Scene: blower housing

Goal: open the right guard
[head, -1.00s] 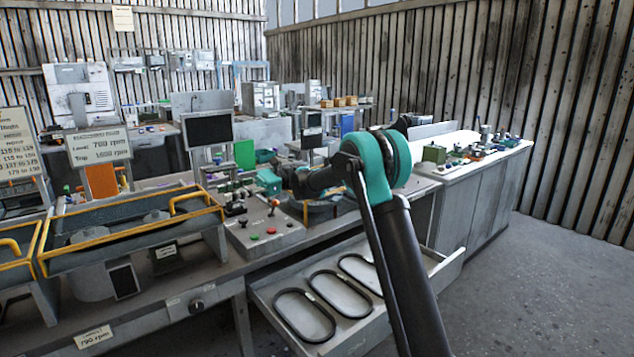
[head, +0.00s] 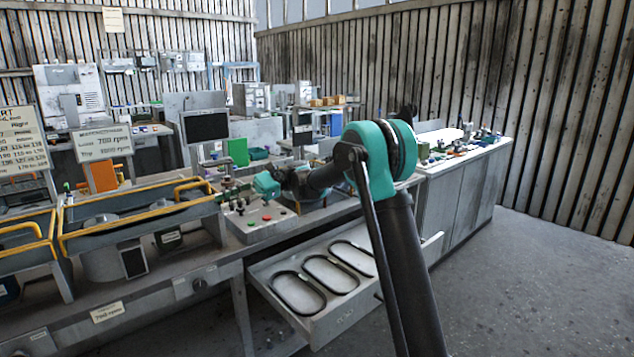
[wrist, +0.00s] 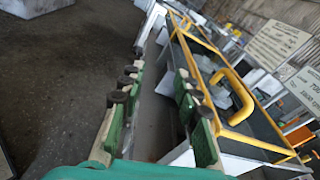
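The right guard (head: 140,222) is a yellow-edged frame over a grey trough on the bench at the left in the head view. It has a raised yellow handle (head: 193,187) at its right end. In the wrist view the yellow frame (wrist: 203,45) and a curved yellow handle (wrist: 240,98) lie just right of my fingers. My gripper (wrist: 158,98) is open, its two green fingers apart with nothing held between them.
The left guard (head: 25,238) is cut by the picture's left edge. A control panel (head: 262,222) with coloured buttons lies below my gripper. An open drawer (head: 325,325) with several black belts sticks out in front. A monitor (head: 206,126) stands behind. Floor at the right is clear.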

